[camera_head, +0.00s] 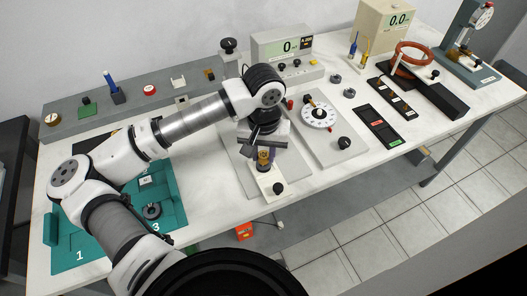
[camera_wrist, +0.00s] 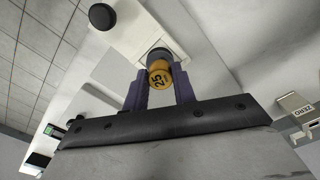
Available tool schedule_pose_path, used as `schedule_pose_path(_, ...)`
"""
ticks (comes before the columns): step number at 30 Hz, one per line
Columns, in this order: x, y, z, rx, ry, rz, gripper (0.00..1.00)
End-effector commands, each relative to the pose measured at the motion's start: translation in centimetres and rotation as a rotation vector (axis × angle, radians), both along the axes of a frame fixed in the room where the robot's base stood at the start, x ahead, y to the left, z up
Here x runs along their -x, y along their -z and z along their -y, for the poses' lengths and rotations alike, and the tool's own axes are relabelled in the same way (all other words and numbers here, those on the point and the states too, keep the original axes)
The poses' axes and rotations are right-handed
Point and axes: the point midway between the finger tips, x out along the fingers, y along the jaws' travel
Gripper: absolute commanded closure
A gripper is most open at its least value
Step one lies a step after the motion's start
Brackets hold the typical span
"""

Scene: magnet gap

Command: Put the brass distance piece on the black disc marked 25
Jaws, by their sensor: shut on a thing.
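The brass distance piece (camera_wrist: 160,76) is a short gold cylinder with a dark "25" on the side facing the wrist camera. My gripper (camera_wrist: 160,90) is shut on it, with a purple finger on each side. In the head view the brass piece (camera_head: 264,156) shows under my gripper (camera_head: 263,150), over a white block on the grey plate. A dark round part (camera_wrist: 158,54) shows just beyond the brass piece in the wrist view; it may be the black disc, but no mark on it is readable. I cannot tell whether the two touch.
A black knob (camera_head: 278,188) stands on the white block's near end. A white dial (camera_head: 318,114) and another black knob (camera_head: 344,142) are close on the right. A teal tray (camera_head: 100,240) lies at the left. The bench front between is clear.

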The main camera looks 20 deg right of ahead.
Motion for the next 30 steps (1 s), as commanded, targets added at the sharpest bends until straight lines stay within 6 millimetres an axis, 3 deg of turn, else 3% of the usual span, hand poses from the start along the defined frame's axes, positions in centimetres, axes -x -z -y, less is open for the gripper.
schedule_pose_path(4, 0.0, 1.0, 0.0, 0.000, 0.001, 0.000, 1.00)
schedule_pose_path(16, 0.0, 1.4, 0.0, -0.001, 0.000, 0.002, 1.00)
schedule_pose_path(17, 0.0, 1.4, 0.0, -0.001, 0.000, 0.002, 0.72)
schedule_pose_path(21, 0.0, 1.3, 0.0, -0.001, 0.000, 0.000, 0.54)
schedule_pose_path(30, 0.0, 1.2, 0.0, -0.001, 0.000, 0.000, 0.52)
